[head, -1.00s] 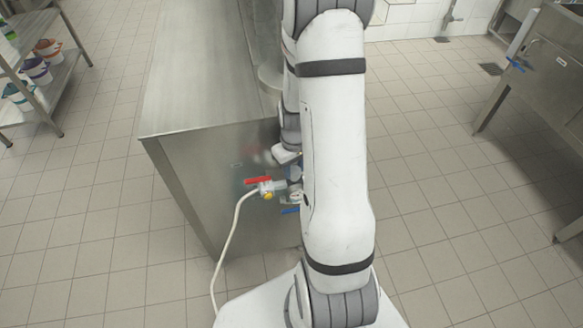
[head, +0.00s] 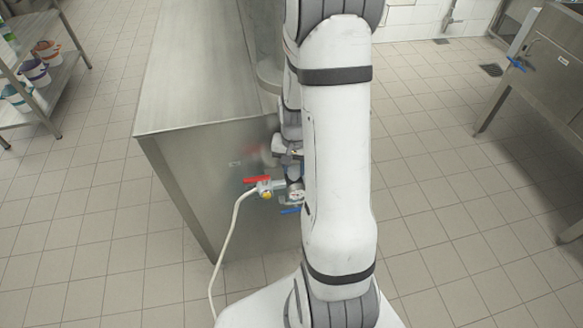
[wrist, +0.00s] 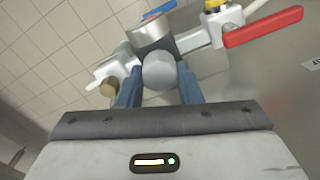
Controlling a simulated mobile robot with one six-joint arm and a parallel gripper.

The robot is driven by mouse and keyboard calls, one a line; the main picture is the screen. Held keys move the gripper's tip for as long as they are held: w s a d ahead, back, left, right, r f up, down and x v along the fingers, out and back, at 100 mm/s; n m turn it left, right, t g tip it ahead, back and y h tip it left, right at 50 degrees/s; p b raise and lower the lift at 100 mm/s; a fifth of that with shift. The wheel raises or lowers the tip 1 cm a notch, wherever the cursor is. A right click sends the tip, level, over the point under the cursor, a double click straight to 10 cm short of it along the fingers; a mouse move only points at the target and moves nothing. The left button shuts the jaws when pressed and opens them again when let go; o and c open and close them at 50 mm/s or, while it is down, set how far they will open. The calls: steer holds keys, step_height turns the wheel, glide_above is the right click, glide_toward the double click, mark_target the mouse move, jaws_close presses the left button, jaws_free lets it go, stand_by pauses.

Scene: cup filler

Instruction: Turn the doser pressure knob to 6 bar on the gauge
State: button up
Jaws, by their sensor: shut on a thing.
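The grey rounded doser pressure knob (wrist: 159,71) sits between the blue fingers of my gripper (wrist: 158,84) in the wrist view, and the gripper is shut on it. The metal pressure gauge (wrist: 153,32) is just beyond the knob, seen from its side there. In the head view the small white gauge face (head: 296,195) shows below my gripper (head: 293,172), beside my arm. Its needle and numbers are too small to read. My arm hides part of the fitting in the head view.
A red-handled valve (head: 256,179) with a white hose (head: 231,235) is left of the gauge. A blue handle (head: 290,211) is below it. The fitting is beside the steel counter's end panel (head: 200,165). Open tiled floor lies to the right.

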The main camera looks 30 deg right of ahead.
mark_target(293, 167)
steer(key=shift+m, duration=1.1)
steer(key=shift+a, duration=0.1)
steer(key=o, duration=0.7)
steer(key=shift+o, duration=1.4)
step_height(293, 167, up, 8)
steer(key=p, duration=0.5)
